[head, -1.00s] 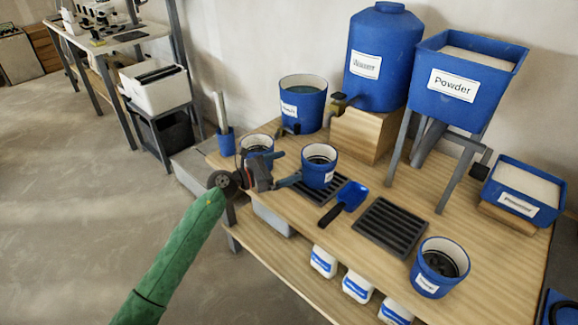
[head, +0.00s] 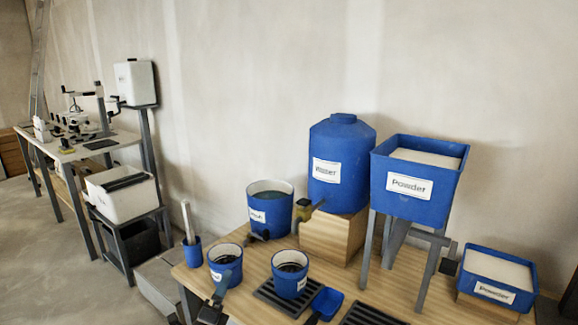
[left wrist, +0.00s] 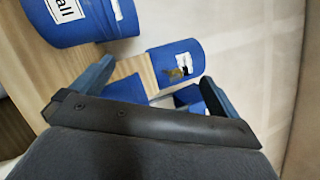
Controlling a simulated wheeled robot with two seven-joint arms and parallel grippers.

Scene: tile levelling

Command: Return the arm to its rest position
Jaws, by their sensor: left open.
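My left gripper (head: 220,288) shows at the bottom edge of the head view, in front of a small blue bucket (head: 225,258) at the table's left end. Most of its arm is out of the picture. In the left wrist view its two fingers (left wrist: 155,90) stand wide apart, and I see nothing held between them. Beyond them are a blue labelled container (left wrist: 85,20) at the upper left and another blue container (left wrist: 172,60). My right gripper is not in view.
The wooden table (head: 255,312) carries a second small bucket (head: 289,272), a larger bucket (head: 270,207), a water tank (head: 341,165), a powder hopper (head: 415,190), a powder tray (head: 495,280) and a blue scoop (head: 327,302). Floor (head: 20,220) shows at the left.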

